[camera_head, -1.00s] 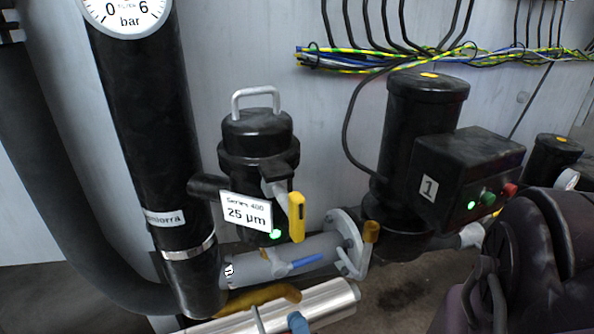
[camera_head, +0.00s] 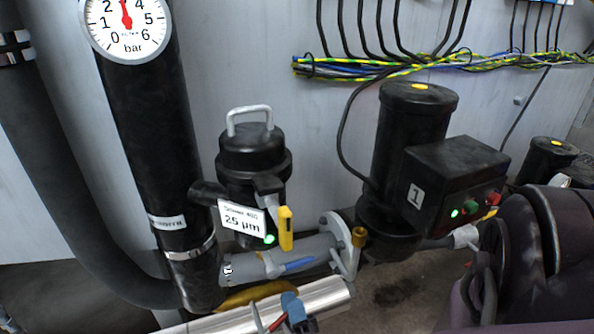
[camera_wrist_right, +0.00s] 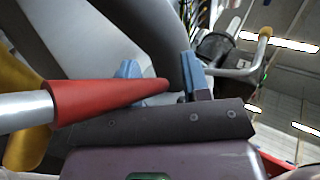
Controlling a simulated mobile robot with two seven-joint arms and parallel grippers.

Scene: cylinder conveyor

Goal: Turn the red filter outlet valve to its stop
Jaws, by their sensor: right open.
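The red valve handle (camera_wrist_right: 105,98) is a tapered red grip on a silver lever (camera_wrist_right: 25,110) that enters from the left in the right wrist view. In the head view only a small strip of red (camera_head: 277,323) shows at the bottom edge. My right gripper (camera_wrist_right: 160,82) is open, with blue fingertips. The thin end of the red handle reaches in front of or between the fingers; I cannot tell whether it touches them. In the head view its blue fingertips (camera_head: 293,304) are just right of the red strip. The valve body is hidden. My left gripper is not in view.
A black filter (camera_head: 250,150) with a yellow-handled lever (camera_head: 286,228) stands behind a silver pipe (camera_head: 230,315). A grey pipe with a blue lever (camera_head: 298,265) leads to a black pump (camera_head: 410,140) with a control box (camera_head: 455,175). A pressure gauge (camera_head: 125,25) is at upper left.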

